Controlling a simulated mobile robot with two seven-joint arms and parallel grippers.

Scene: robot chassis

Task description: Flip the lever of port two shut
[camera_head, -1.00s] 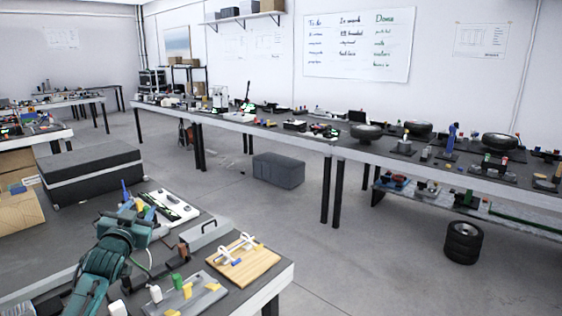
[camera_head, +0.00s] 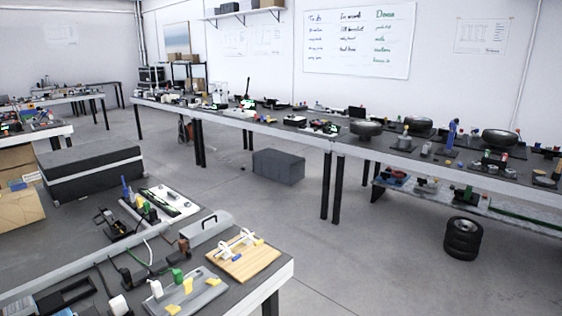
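No label for port two can be read, so I cannot tell which lever is meant. A grey plate (camera_head: 196,300) lies at the near edge of the front table. It carries a white upright piece (camera_head: 155,289), a green one (camera_head: 178,276) and several yellow ones. Behind it, a light wooden board (camera_head: 245,264) holds white lever-like parts (camera_head: 236,243) with a small blue piece (camera_head: 258,242). The levers are too small to tell open from shut. Neither of my grippers is in view.
A grey box with a handle (camera_head: 206,228) and a white board (camera_head: 170,201) stand behind the plate. Black devices and a pale cable (camera_head: 90,268) lie to the left. Open floor (camera_head: 350,270) separates this table from the long cluttered bench (camera_head: 300,136).

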